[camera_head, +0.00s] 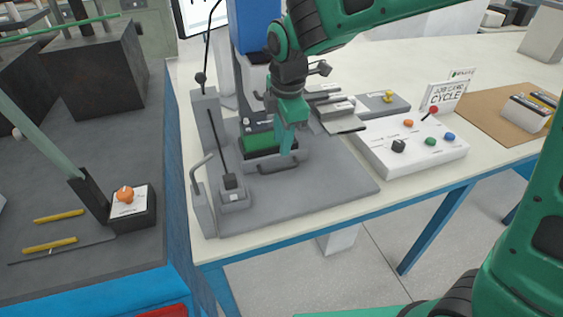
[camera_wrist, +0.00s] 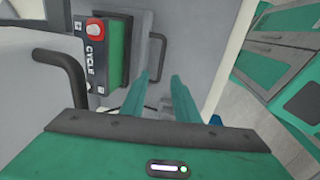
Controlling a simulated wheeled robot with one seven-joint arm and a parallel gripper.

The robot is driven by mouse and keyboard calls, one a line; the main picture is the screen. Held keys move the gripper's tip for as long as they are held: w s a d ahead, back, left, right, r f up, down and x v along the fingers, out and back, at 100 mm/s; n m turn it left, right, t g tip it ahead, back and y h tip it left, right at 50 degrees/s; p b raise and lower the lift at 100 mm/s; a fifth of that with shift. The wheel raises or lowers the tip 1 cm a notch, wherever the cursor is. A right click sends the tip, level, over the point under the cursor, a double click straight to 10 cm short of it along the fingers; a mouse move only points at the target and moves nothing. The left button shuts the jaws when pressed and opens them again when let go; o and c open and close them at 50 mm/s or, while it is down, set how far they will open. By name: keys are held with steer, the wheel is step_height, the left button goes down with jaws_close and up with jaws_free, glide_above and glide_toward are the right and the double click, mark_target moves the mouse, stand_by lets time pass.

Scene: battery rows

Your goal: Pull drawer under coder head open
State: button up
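A grey drawer (camera_head: 263,168) sits low on the grey base plate of the machine on the table, with a green-topped block (camera_head: 262,142) in it. Its dark bar handle (camera_head: 281,167) is on the front; the handle also shows in the wrist view (camera_wrist: 164,55). My gripper (camera_head: 290,150) points down close to the handle. In the wrist view its two teal fingers (camera_wrist: 161,76) are apart, with the handle just beyond the tips and near the gap. Contact cannot be told. The coder head is largely hidden behind my arm; a blue machine column (camera_head: 256,25) stands there.
A small post box with a dark lever (camera_head: 232,195) stands left of the drawer. A white panel with coloured knobs (camera_head: 415,148) and grey blocks lie to the right. The base plate (camera_head: 330,185) in front of the drawer is clear.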

mark_target(280, 169)
steer(key=f, duration=0.3)
steer(key=w+f, duration=0.1)
steer(key=f, duration=0.5)
steer(key=shift+w+a+f, duration=0.15)
steer(key=shift+w+f, duration=0.2)
jaws_close()
